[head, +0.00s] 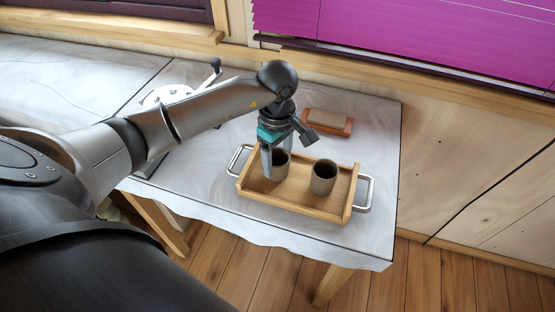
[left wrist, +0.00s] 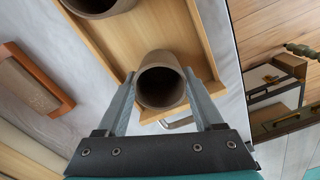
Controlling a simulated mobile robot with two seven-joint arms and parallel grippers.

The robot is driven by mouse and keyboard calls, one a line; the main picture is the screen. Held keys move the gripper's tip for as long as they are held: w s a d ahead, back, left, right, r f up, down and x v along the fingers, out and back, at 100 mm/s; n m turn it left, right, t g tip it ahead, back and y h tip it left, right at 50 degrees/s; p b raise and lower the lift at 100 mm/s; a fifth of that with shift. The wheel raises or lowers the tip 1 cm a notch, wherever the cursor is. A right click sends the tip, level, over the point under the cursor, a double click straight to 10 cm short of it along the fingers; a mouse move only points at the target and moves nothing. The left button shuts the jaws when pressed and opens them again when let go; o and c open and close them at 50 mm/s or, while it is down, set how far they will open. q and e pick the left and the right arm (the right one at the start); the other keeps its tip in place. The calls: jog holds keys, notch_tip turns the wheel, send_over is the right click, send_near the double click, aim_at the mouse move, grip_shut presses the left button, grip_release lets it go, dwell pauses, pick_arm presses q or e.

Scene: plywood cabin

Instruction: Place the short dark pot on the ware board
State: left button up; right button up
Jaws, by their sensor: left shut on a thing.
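The ware board (head: 290,207) is a pale wooden tray with raised ends and metal handles, on the grey-white table. My left gripper (head: 277,166) points down over the board's left half, shut on a dark brown-grey pot (head: 283,159). In the left wrist view this pot (left wrist: 160,82) sits between the two fingers, its round mouth facing the camera. It is at or just above the board; I cannot tell whether it touches. A second, similar pot (head: 323,178) stands upright on the board's right half, apart from the first. My right gripper is not in view.
An orange-brown block with a beige top (head: 328,122) lies behind the board. A white round device with a crank (head: 165,95) is partly behind my left arm. The table's front edge is close in front of the board. The table left of the board is mostly clear.

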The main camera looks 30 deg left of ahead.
pick_arm(q)
jog(key=shift+f, duration=0.4)
jog(key=shift+f, duration=0.2)
jog(key=o, duration=1.5)
jog(key=shift+r, duration=0.15)
notch_tip(320, 180, up, 12)
jog(key=shift+r, duration=0.1)
